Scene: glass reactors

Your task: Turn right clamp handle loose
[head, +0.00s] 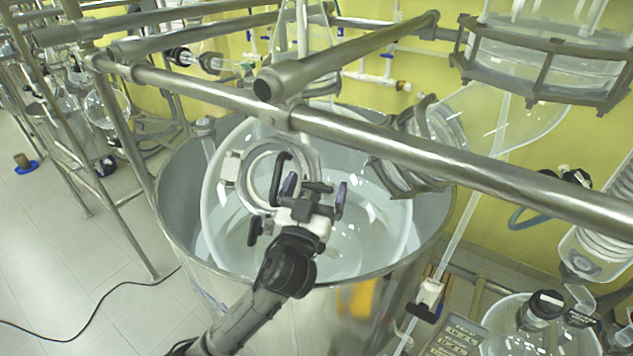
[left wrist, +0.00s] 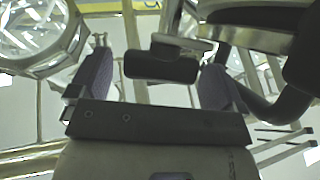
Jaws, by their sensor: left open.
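The glass vessel (head: 385,225) has a round flange with a pale clamp ring (head: 262,152) around its opening. My left gripper (head: 316,189) is at the right side of this ring, with its purple-padded fingers apart. A dark clamp handle (head: 318,187) shows between the fingers. In the left wrist view the black handle (left wrist: 160,67) lies crosswise between the two fingers, with a gap showing near each pad. Contact cannot be told. The fingers and gripper body hide part of the clamp. My right gripper is not in view.
The metal tub (head: 180,215) surrounds the vessel. A curved black part (head: 278,178) stands close to the left finger. The floor at left is mostly clear, with a cable.

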